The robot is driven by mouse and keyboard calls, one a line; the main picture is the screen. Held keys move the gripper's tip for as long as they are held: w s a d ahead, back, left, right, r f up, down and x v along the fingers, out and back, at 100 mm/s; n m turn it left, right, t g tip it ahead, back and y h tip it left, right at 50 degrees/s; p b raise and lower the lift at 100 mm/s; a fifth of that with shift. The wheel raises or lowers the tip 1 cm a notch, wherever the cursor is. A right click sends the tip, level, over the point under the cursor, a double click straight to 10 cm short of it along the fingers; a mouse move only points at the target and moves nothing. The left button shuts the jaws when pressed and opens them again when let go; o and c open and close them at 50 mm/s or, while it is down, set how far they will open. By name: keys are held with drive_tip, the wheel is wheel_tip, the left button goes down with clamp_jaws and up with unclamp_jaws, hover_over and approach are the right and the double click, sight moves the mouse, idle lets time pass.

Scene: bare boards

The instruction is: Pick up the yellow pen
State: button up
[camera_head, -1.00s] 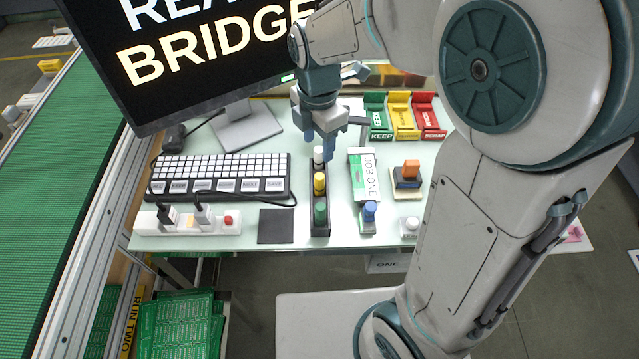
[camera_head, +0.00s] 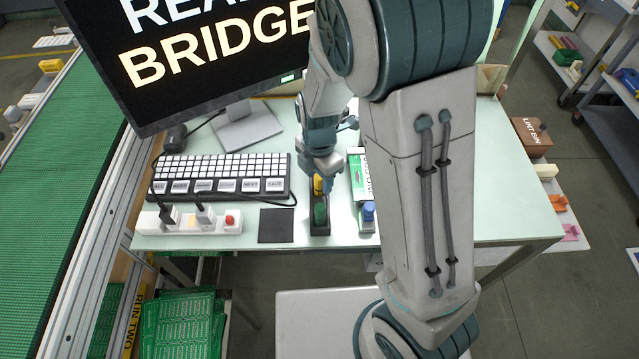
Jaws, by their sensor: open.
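The yellow pen (camera_head: 319,186) stands upright in a narrow black holder (camera_head: 319,229) on the pale green table. Only part of the pen's top shows; my gripper covers the rest. A green pen (camera_head: 320,213) stands in the same holder, in front of the yellow one. My gripper (camera_head: 322,180) points down over the holder, at the yellow pen. Its fingers are open, but I cannot tell whether they touch the pen. The white-topped pen at the back of the holder is hidden behind my gripper.
A green and white box (camera_head: 357,177) and a blue-topped item (camera_head: 368,211) stand close to the right. A keyboard (camera_head: 221,176), a power strip (camera_head: 188,221) and a black pad (camera_head: 276,226) lie to the left. A large monitor (camera_head: 215,45) stands behind.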

drive_tip(key=shift+f, duration=0.65)
clamp_jaws()
drive_tip(key=shift+r, duration=0.1)
